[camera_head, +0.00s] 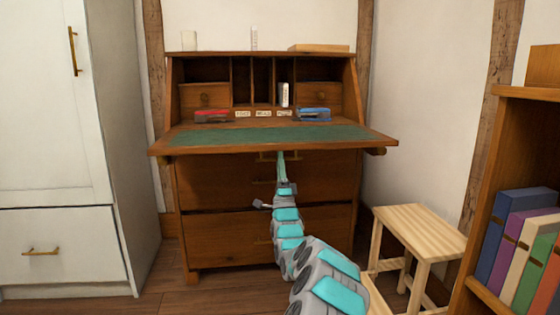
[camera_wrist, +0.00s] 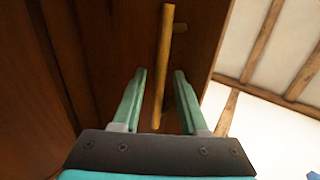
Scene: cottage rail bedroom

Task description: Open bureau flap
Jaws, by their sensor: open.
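The bureau (camera_head: 262,222) stands against the back wall. Its flap (camera_head: 190,139) is down and lies about level, with its green writing surface facing up. My gripper (camera_head: 281,154) is at the middle of the flap's front edge, its fingers reaching up there. In the wrist view my gripper (camera_wrist: 158,75) is open. A brass bar handle (camera_wrist: 164,60) on a wooden panel runs between its two fingers, with gaps on both sides. Whether this handle is on the flap's underside or on a drawer, I cannot tell.
Red (camera_head: 212,116) and blue (camera_head: 313,114) items sit at the back of the flap, below the pigeonholes. A wooden stool (camera_head: 420,230) stands at right, beside a bookcase (camera_head: 490,190). A white wardrobe (camera_head: 60,150) is at left. Some floor is clear at front left.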

